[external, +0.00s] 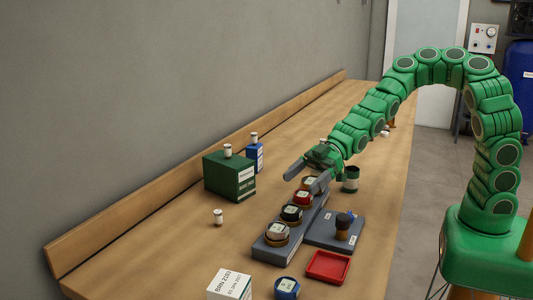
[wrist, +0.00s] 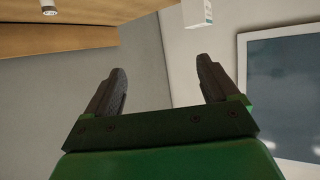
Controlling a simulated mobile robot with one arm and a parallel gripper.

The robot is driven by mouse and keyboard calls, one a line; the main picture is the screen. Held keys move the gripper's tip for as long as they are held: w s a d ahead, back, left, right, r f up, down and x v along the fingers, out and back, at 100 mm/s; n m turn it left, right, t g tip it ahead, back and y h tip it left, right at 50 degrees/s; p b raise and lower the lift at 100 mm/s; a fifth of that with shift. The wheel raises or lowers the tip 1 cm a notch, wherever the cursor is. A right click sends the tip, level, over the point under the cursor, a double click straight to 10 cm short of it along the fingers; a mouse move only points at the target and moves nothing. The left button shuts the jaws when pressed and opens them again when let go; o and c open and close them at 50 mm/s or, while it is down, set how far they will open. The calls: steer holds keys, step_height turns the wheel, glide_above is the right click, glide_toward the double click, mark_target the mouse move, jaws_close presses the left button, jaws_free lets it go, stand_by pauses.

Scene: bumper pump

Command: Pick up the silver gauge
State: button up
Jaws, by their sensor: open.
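A gauge with a pale silver-looking body (external: 277,233) sits at the near end of a grey rack (external: 270,253) on the bench in the external view. Behind it in the same rack are a black gauge (external: 291,213), a red gauge (external: 303,198) and another gauge (external: 309,182) partly hidden by my gripper. My gripper (external: 305,178) is open, over or near the rack's far end, apart from the silver gauge. In the wrist view the jaws (wrist: 161,75) are spread with nothing between them, and no gauge shows there.
A blue gauge (external: 287,288) and a white box (external: 230,285) stand at the near edge. A red tray (external: 328,267) and a grey pad (external: 325,231) with a dark brush-like item lie right of the rack. A green box (external: 229,177) stands left. Bare bench (external: 165,235) lies left of the rack.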

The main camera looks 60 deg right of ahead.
glide_toward(278, 226)
steer(key=shift+s+a+f, duration=0.1)
steer(key=shift+a+f, duration=0.25)
steer(key=shift+a, duration=0.35)
steer(key=shift+x, duration=1.35)
steer(key=shift+w+a+f, duration=0.2)
steer(key=shift+w+a, duration=0.2)
steer(key=shift+a, duration=0.05)
steer(key=shift+w+a+f, duration=0.25)
steer(key=shift+w+a, duration=0.15)
steer(key=shift+a, duration=0.05)
steer(key=shift+x, duration=1.3)
steer(key=shift+c, duration=0.2)
steer(key=c, duration=1.2)
